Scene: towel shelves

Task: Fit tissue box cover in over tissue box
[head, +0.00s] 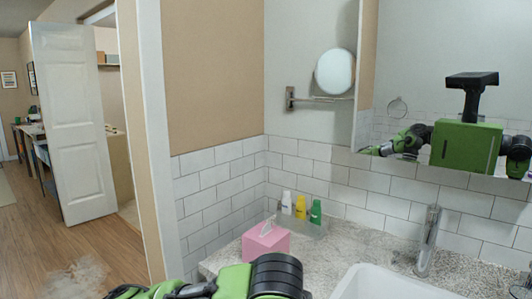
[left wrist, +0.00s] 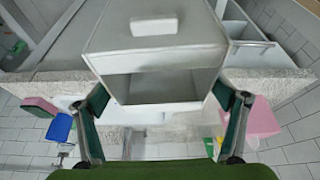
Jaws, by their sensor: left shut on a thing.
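A pink tissue box (head: 265,243) with a white tissue at its top stands on the counter in the head view. A pink block at the right of the left wrist view (left wrist: 262,120) looks like the same box. A pale grey-white box-shaped cover (left wrist: 120,44) fills the upper middle of the left wrist view, with a light rounded patch on one face and a hollow-looking lower side. My left gripper (left wrist: 158,92) is shut on the cover, one finger at each side. It is apart from the tissue box. In the head view only my green and black arm shows. My right gripper is not in view.
Several small bottles (head: 300,208) stand on a tray against the tiled wall behind the tissue box. A white sink (head: 385,285) and a metal tap (head: 428,240) are at the right. The speckled counter (head: 335,242) is bare between them. A white door (head: 75,120) stands open at left.

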